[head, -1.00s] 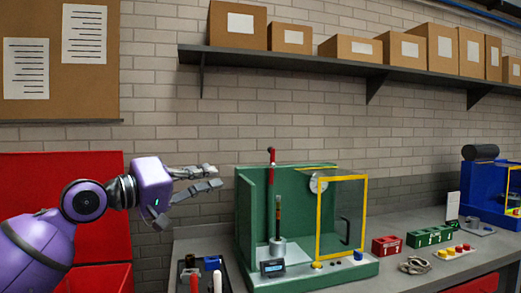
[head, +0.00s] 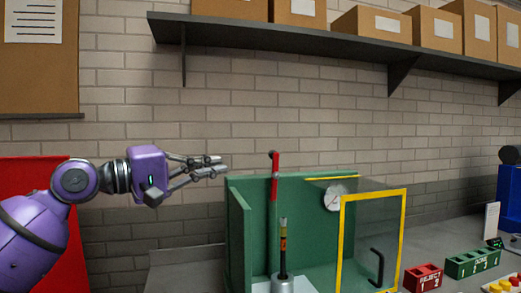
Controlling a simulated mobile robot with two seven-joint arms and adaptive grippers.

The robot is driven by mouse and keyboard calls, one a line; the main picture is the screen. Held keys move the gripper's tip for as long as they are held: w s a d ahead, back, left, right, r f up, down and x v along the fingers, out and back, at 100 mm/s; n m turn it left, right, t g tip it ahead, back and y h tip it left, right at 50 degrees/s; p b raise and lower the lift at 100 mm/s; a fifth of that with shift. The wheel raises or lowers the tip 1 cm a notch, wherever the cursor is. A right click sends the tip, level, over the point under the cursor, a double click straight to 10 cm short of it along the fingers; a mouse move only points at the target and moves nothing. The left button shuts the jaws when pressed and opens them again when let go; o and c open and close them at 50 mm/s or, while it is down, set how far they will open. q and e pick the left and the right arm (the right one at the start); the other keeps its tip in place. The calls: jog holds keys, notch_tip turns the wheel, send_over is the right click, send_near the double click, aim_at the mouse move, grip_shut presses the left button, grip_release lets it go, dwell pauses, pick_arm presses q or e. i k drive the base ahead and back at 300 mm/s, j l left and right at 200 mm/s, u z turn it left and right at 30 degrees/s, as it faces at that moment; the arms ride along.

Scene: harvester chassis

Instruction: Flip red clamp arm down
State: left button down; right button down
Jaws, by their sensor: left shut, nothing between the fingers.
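My right gripper is not in view.
The fixture has a yellow-framed clear door (head: 402,235) with a black handle, and a round gauge (head: 334,197). A shelf (head: 290,30) with boxes is above. The space between gripper and clamp arm looks clear.

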aim_at(275, 155)
jog(key=i, duration=1.05)
